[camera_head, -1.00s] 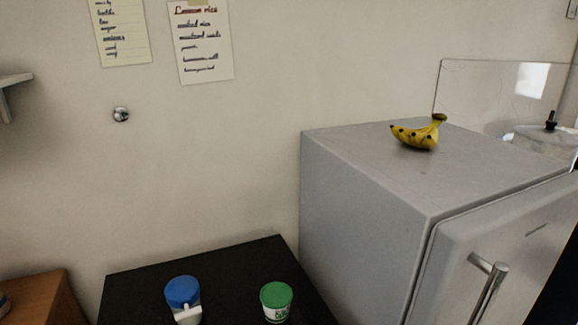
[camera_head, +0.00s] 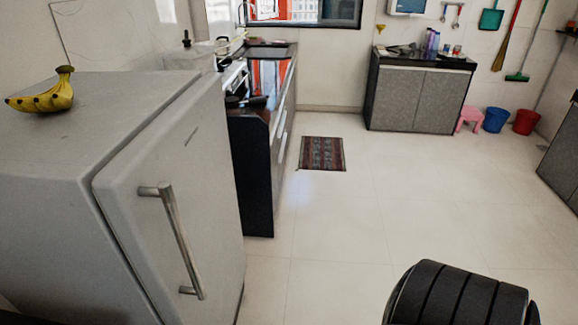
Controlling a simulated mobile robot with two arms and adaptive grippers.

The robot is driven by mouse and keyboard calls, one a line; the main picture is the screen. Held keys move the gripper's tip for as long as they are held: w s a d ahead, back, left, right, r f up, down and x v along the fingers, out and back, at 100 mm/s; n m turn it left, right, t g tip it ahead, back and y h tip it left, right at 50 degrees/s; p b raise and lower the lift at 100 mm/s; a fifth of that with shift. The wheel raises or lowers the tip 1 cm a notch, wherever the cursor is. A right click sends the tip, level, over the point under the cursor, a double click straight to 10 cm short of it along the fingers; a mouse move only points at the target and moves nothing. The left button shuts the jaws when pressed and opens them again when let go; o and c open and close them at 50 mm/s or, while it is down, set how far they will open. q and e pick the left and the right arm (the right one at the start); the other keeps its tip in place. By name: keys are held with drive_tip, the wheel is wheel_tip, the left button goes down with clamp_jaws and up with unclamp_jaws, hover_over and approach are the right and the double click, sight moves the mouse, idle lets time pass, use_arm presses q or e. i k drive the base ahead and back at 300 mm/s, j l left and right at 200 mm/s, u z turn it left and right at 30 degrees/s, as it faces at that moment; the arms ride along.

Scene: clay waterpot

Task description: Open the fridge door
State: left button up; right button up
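The grey fridge (camera_head: 70,160) stands at the left of the head view. Its door (camera_head: 205,150) faces right and appears shut, with a narrow dark seam between it and the fridge body. A metal bar handle (camera_head: 178,240) runs down the door on two short mounts. The lower left part of the fridge is cut off by the picture edge. Neither of my grippers is in view, and nothing touches the handle.
Bananas (camera_head: 45,93) lie on the fridge top. A kitchen counter (camera_head: 260,150) stands beyond the fridge. A patterned mat (camera_head: 322,153) lies on the pale floor (camera_head: 350,240), which is broadly clear. A black ridged object (camera_head: 458,295) fills the bottom right.

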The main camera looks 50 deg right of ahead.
sight(169, 199)
drive_tip(key=z, duration=0.9)
